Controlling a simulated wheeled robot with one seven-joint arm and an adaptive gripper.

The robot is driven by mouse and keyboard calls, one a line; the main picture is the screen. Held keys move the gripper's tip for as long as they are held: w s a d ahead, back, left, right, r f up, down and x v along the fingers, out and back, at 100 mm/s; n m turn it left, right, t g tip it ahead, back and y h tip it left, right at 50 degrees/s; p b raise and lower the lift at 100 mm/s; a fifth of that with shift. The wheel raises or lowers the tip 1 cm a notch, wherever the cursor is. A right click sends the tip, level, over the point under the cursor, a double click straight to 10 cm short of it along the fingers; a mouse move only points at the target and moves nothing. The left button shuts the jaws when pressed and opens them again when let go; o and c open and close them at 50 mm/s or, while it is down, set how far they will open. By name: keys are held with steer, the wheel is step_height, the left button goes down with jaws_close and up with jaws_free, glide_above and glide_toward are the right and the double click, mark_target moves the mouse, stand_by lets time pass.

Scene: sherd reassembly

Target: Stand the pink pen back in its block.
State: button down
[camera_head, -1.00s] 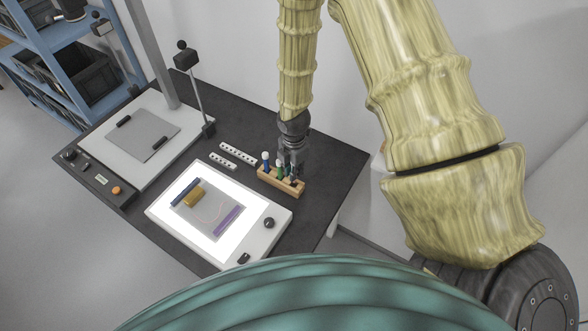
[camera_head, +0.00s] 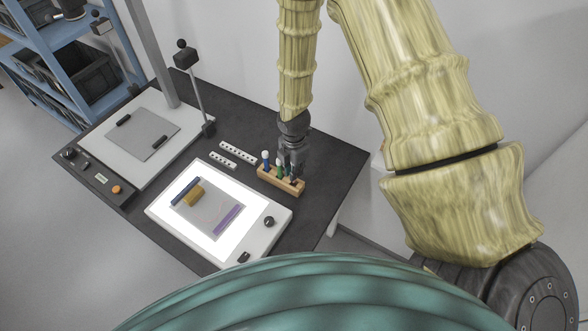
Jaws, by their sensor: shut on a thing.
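The wooden pen block (camera_head: 270,178) stands on the dark table, right of the light box. A blue pen with a pale top (camera_head: 265,161) and a green pen (camera_head: 279,170) stand upright in it. My gripper (camera_head: 292,174) points down over the right part of the block, behind the green pen. Its fingers are shut on a thin thing at the block, which I take to be the pink pen. The fingers hide it, and no pink shows clearly. I cannot tell how deep it sits in its hole.
A lit light box (camera_head: 164,217) holds a grey sheet, a brown piece (camera_head: 194,196), a dark blue bar (camera_head: 186,190) and a purple bar (camera_head: 226,219). White perforated strips (camera_head: 238,152) lie behind. A white stand (camera_head: 92,139) is at left. The table's right end is clear.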

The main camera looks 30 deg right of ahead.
steer(key=shift+f+b, duration=0.9)
steer(key=shift+f, duration=0.9)
stand_by(0.9)
steer(key=c, duration=0.9)
jaws_free()
steer(key=shift+o, duration=0.2)
steer(key=shift+r, duration=0.1)
steer(key=shift+r+p, duration=2.6)
steer(key=shift+r, duration=0.85)
steer(key=shift+f, duration=0.1)
